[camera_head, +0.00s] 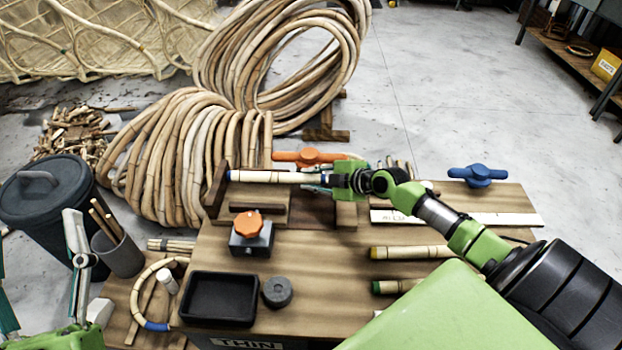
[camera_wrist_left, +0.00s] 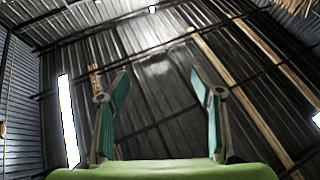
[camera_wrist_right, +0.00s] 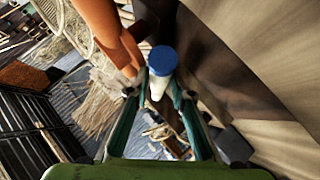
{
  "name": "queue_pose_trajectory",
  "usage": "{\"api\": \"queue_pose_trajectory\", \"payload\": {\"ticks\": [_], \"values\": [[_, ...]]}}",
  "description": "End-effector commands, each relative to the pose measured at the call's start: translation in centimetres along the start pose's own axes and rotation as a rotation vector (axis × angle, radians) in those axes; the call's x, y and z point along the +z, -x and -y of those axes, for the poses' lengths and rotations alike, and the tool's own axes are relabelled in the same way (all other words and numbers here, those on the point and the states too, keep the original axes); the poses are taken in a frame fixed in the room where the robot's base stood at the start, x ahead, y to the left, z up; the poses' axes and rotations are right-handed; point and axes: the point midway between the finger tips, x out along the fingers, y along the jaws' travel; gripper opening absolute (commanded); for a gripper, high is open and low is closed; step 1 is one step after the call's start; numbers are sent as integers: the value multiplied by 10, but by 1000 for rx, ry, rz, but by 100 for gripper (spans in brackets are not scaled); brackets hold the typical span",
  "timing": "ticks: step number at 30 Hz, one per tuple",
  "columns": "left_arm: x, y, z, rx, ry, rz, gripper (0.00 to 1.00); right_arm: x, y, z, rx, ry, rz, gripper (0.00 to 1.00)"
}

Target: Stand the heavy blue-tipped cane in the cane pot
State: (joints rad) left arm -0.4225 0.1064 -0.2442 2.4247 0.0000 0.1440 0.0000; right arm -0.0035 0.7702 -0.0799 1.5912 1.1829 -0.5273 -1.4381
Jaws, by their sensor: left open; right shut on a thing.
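A pale cane (camera_head: 275,177) with dark rings and blue ends lies level across the wooden jig at the back of the bench. My right gripper (camera_head: 343,181) is shut on its right end; the blue tip (camera_wrist_right: 162,58) shows between the fingers in the right wrist view. A dark grey pot (camera_head: 118,254) holding several thin canes stands at the bench's left. It is the likely cane pot, far left of my right gripper. My left gripper (camera_wrist_left: 157,88) is open and empty, pointing at the roof; it shows partly at the head view's left edge.
An orange-handled clamp (camera_head: 308,157) is just behind the cane. A black tray (camera_head: 218,298), a grey puck (camera_head: 277,291) and an orange knob (camera_head: 248,224) sit in front. A bent blue-banded cane (camera_head: 157,325) lies at left. Yellow- and green-tipped canes (camera_head: 412,252) lie at right.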

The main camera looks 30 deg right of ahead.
Motion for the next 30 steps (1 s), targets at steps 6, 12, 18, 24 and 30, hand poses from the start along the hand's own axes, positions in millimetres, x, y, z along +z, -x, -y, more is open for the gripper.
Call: {"api": "queue_pose_trajectory", "payload": {"ticks": [6,12,18,24,30], "values": [[-6,0,-1,1,2,-31,60,0,-1,0,1,0,-1,0],[-12,0,-1,2,3,-58,60,1,-1,1,1,0,-1,0],[-18,1,-2,4,3,-88,60,1,-2,2,1,1,-1,0],[-25,1,-3,5,5,-118,60,2,-2,2,1,1,-1,0],[-27,0,-3,6,5,-124,60,2,-2,3,0,0,0,38]]}}
